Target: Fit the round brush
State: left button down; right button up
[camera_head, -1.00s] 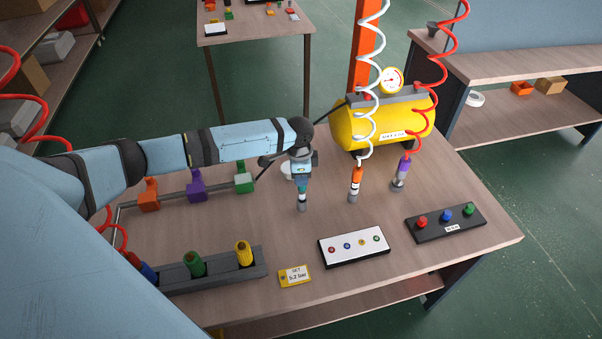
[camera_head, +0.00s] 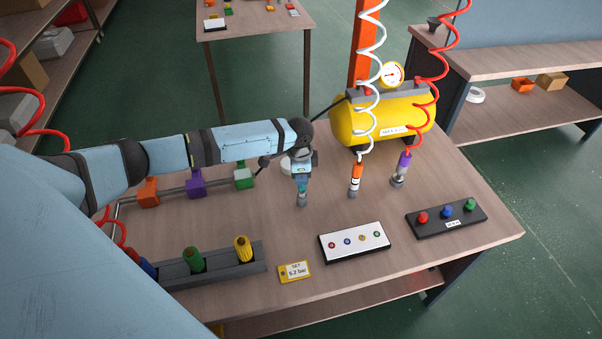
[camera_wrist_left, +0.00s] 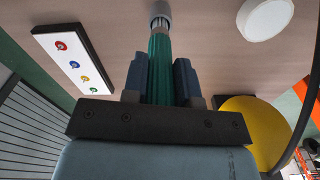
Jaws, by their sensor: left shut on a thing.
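My left gripper (camera_head: 302,184) is over the middle of the table, pointing down. It is shut on a teal-green ribbed part (camera_wrist_left: 160,70), which stands between its two fingers in the wrist view. The lower end of this part meets a grey round collar (camera_head: 302,200) at the tabletop. I cannot tell whether the part is seated in the collar or only touches it. I cannot tell for sure that this part is the round brush. My right gripper is not in view.
A rack (camera_head: 220,266) with blue, green and yellow handles is at front left. A white panel (camera_head: 354,242) and a black button box (camera_head: 446,218) lie at front right. Two hose-fed tools, orange (camera_head: 356,178) and purple (camera_head: 402,166), stand right of the gripper, before a yellow tank (camera_head: 395,120).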

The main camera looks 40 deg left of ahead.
pick_arm(q)
jog(key=shift+f+b, duration=0.55)
jog(key=shift+f, duration=0.9)
jog(key=shift+f, duration=0.2)
jog(key=c, duration=0.8)
grip_release()
notch_tip(320, 180, up, 14)
jog(key=shift+s+a+f+b, duration=0.1)
jog(key=shift+s+a+b, duration=0.05)
jog(key=shift+b, duration=0.5)
